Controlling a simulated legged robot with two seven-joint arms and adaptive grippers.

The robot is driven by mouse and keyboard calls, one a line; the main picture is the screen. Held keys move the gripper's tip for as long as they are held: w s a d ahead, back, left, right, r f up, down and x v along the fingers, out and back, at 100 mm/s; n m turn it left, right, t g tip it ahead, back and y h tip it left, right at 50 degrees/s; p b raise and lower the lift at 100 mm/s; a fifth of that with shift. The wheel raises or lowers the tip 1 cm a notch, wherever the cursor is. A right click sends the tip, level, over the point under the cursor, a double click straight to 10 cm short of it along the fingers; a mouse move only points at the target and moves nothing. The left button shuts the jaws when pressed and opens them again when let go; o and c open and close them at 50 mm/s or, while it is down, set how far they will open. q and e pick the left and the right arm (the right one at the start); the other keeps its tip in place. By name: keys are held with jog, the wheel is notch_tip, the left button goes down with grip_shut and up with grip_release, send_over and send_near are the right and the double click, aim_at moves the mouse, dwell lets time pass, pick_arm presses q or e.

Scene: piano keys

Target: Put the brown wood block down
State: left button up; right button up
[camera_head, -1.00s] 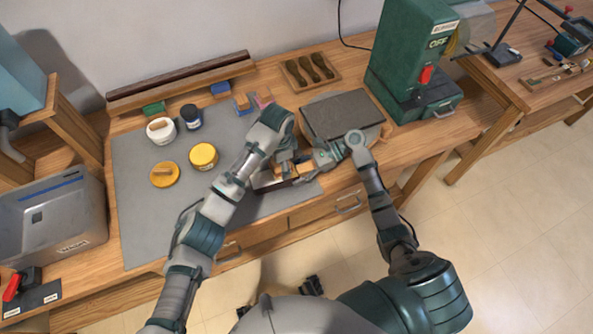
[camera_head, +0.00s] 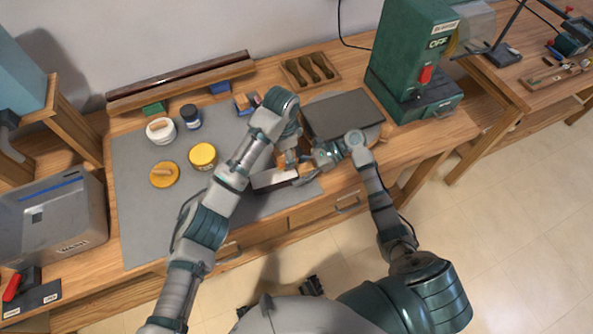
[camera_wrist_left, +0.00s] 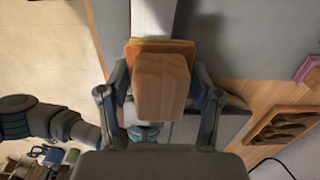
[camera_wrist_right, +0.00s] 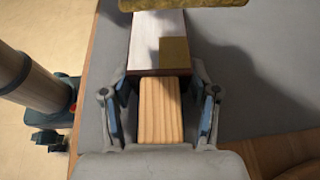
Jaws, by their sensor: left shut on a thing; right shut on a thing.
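My left gripper (camera_wrist_left: 160,98) is shut on the brown wood block (camera_wrist_left: 160,84), which has a yellow-orange layer at its far side. A white-topped key (camera_wrist_left: 152,18) extends beyond the block in the left wrist view. My right gripper (camera_wrist_right: 160,110) is shut on the light wooden body (camera_wrist_right: 160,108) of the key. Its white top (camera_wrist_right: 152,30) has a yellowish patch (camera_wrist_right: 175,52). In the head view the white top (camera_head: 273,178) shows near the bench's front, with my left gripper (camera_head: 289,158) and right gripper (camera_head: 309,174) close by. The block is mostly hidden there.
A grey mat (camera_head: 150,222) has free room at left. It bears a yellow jar (camera_head: 203,156), yellow lid (camera_head: 164,175), white jar (camera_head: 160,130) and dark jar (camera_head: 191,116). A dark flat plate (camera_head: 342,114) and green machine (camera_head: 405,60) stand to the right.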

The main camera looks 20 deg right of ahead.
pick_arm(q)
jog(key=shift+r, duration=1)
